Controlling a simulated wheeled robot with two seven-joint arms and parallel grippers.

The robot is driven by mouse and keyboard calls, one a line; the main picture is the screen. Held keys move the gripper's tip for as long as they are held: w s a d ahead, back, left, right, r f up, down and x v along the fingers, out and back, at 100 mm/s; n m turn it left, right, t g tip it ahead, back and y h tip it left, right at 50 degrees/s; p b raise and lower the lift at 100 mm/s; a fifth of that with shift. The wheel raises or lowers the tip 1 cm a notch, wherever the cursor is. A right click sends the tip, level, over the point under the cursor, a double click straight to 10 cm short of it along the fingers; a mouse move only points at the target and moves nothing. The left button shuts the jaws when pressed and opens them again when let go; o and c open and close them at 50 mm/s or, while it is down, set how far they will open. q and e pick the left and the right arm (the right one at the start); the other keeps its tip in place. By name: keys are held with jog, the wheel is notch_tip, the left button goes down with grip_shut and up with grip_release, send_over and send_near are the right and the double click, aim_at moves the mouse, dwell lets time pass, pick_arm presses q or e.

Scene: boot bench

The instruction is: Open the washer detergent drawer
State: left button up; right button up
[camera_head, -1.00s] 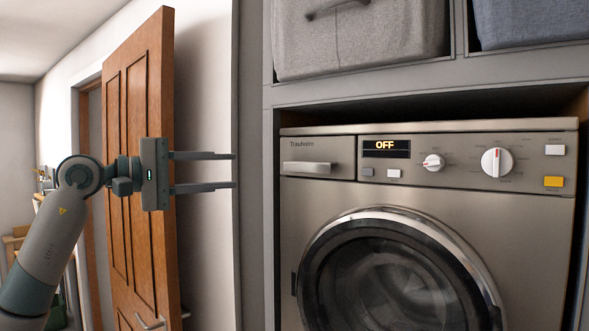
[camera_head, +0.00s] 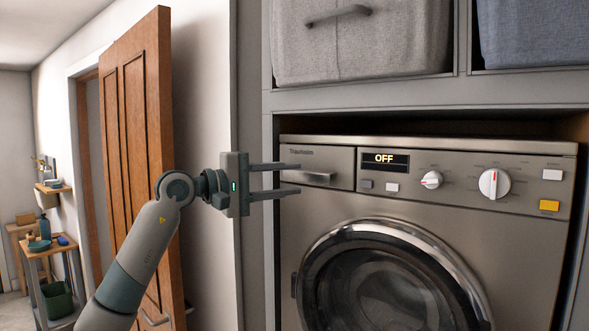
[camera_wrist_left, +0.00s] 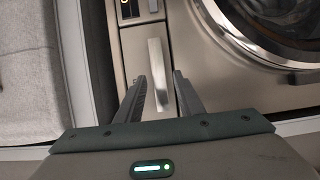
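The washer (camera_head: 400,212) is grey, with its detergent drawer (camera_head: 340,160) at the upper left of the front. The drawer front looks flush with the panel, so the drawer is shut. In the left wrist view (camera_wrist_left: 160,82) the handle's nearer part appears between the two fingers, with gaps on both sides. I cannot tell how far the fingertips are from the drawer front. My right gripper is not in view.
The washer sits in a grey cabinet frame (camera_head: 255,210), whose left upright is close to my left gripper. Fabric bins (camera_head: 365,45) sit on the shelf above. The control panel has dials (camera_head: 494,184) and a display reading OFF (camera_head: 385,158). A wooden door (camera_head: 135,150) stands at left.

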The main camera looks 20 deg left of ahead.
pick_arm(q)
jog(key=shift+p+x, duration=0.3)
jog(key=shift+x, duration=0.7)
jog(key=shift+c, duration=0.6)
grip_shut()
jog(key=shift+s+a+f+b, duration=0.15)
jog(key=shift+s+f+b, duration=0.1)
jog(key=shift+s+b, duration=0.2)
jog(key=s+a+b, duration=0.3)
jog(key=s+b, duration=0.2)
jog(key=s, duration=0.3)
jog(key=s+a+b, duration=0.3)
jog(key=s+b, duration=0.2)
jog(key=s, duration=0.4)
jog(key=shift+s, duration=0.25)
jog(key=shift+a, duration=0.1)
